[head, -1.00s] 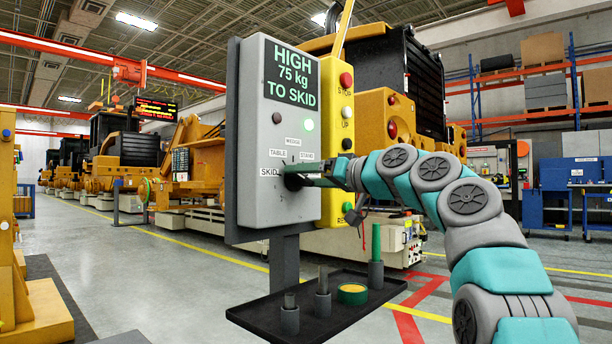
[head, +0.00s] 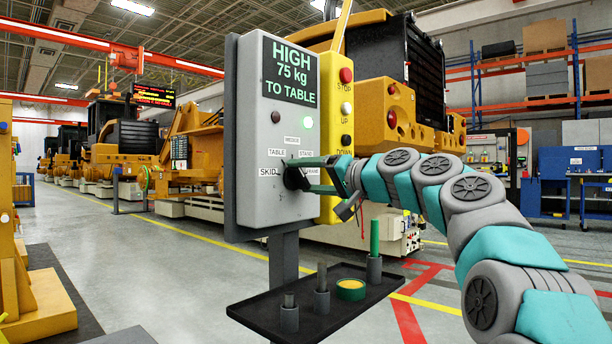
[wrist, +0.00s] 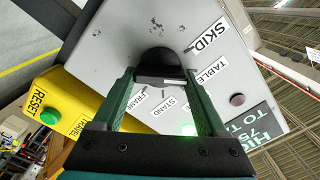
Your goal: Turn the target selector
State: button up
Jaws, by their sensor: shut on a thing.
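The target selector (head: 294,178) is a dark knob on the front of the grey control box (head: 262,208). Labels SKID, TABLE, WEDGE, STAND and FRAME ring it. The display (head: 290,75) reads "HIGH 75 kg TO TABLE". My gripper (head: 306,176) reaches the knob from the right, its green fingers closed around it. In the wrist view the knob (wrist: 160,62) sits between the two fingertips, and its round base is partly hidden behind the black grip. The gripper looks rolled relative to the box.
A yellow button panel (head: 346,135) with STOP, UP and DOWN stands right of the box. A black tray (head: 262,308) below holds pegs and a green-yellow ring (head: 350,289). Yellow machines stand behind; the floor at left is open.

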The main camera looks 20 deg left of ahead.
jog(key=o, duration=1.3)
jog(key=v, duration=0.7)
jog(key=shift+d+b, duration=0.3)
jog(key=shift+d, duration=0.1)
jog(key=shift+s, duration=0.1)
